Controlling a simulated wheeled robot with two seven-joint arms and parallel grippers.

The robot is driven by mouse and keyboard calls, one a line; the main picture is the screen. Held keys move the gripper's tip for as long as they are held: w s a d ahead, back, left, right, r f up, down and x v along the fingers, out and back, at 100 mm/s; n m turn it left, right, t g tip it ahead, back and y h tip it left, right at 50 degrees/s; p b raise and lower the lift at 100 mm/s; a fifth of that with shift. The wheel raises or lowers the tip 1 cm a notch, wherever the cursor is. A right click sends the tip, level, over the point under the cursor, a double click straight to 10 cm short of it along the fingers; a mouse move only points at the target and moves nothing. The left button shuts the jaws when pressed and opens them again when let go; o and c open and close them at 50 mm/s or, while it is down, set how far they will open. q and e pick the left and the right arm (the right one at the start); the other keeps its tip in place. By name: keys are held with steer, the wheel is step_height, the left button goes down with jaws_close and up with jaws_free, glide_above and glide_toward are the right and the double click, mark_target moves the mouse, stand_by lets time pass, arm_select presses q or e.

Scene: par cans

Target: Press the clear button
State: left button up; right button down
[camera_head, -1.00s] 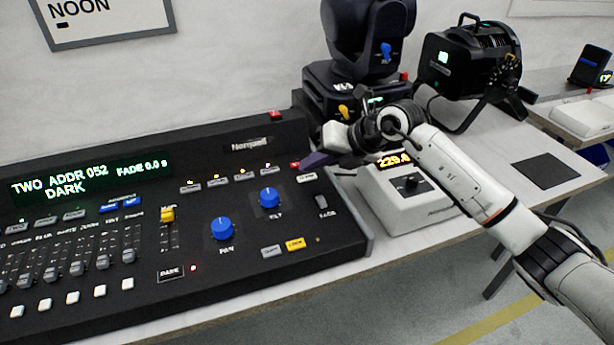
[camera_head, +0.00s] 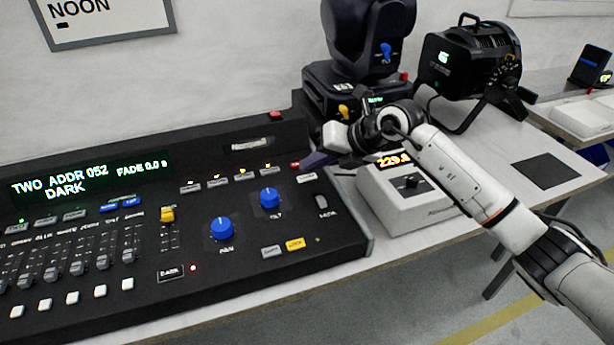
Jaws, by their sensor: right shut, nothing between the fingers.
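The black lighting console (camera_head: 330,275) fills the left and middle of the head view. Its green display reads "TWO ADDR 052 DARK, FADE 0.0 s". I cannot make out which button is marked clear. Near its right end are a small red button (camera_head: 295,165), a whitish button (camera_head: 306,178), a grey button (camera_head: 271,251) and a yellow button (camera_head: 295,244). My right gripper (camera_head: 308,161) is shut and empty, its dark fingers pointing left over the console's upper right, close to the red and whitish buttons. I cannot tell whether it touches one. My left gripper is out of view.
A white box (camera_head: 420,208) with an orange readout stands just right of the console, under my right forearm. A black moving-head lamp (camera_head: 350,45) stands behind my gripper, and a black par can (camera_head: 470,65) farther right. Blue knobs (camera_head: 222,229) rise from the console.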

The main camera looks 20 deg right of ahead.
mark_target(312, 182)
steer(key=shift+f, duration=0.45)
steer(key=shift+f+b, duration=0.4)
stand_by(0.9)
steer(key=shift+r, duration=0.1)
steer(key=shift+r+p, duration=0.65)
steer(key=shift+r, duration=0.05)
steer(key=shift+r, duration=0.1)
step_height(312, 182, up, 5)
steer(key=p, duration=0.3)
steer(key=shift+p, duration=0.4)
steer(key=shift+s, duration=0.1)
stand_by(0.3)
